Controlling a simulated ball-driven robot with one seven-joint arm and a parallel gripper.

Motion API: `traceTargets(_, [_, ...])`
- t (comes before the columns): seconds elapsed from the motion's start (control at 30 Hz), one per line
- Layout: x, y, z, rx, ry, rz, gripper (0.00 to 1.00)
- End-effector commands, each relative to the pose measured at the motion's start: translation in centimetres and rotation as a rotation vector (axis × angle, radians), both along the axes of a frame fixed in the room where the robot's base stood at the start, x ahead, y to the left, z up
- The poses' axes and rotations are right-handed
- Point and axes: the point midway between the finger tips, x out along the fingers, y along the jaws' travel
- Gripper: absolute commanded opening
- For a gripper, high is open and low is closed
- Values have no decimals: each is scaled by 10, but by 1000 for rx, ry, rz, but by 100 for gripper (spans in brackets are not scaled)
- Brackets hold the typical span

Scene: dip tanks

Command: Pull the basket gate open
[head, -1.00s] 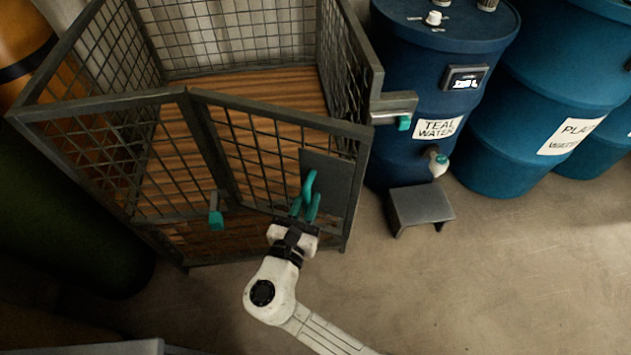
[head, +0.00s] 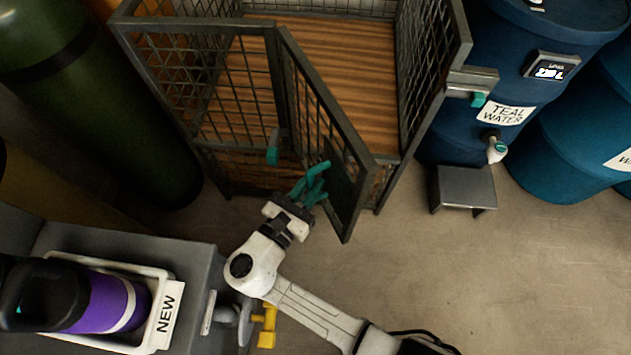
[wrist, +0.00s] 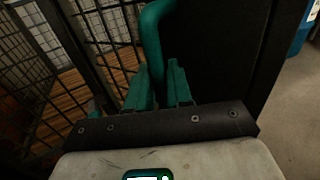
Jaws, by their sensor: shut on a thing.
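The basket gate (head: 312,122) is a dark metal mesh panel hinged on the basket's front; it stands partly open, its free edge swung out toward me. My gripper (head: 308,186) is shut on the teal gate handle (head: 322,170) on the gate's dark plate (head: 344,181). In the wrist view the teal fingers (wrist: 159,86) meet the lower part of the curved handle (wrist: 152,38); their exact contact is partly hidden. The mesh basket (head: 200,22) has a wooden floor (head: 330,70), with no goods visible on it.
A teal-tipped latch (head: 477,98) projects from the basket's right post. The teal water drum (head: 550,45) and a small grey stand (head: 464,187) are to the right. A grey cabinet (head: 120,240) with a purple bottle (head: 105,302) is at lower left. Floor at lower right is clear.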

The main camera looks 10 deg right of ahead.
Motion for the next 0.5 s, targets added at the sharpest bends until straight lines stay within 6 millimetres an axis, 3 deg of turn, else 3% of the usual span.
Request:
traceTargets(0.37, [6,1,2,7,-3,3,0])
traceTargets(0.4, [6,1,3,7,-3,4,24])
traceTargets(0.5, [5,1,3,6,-3,4,34])
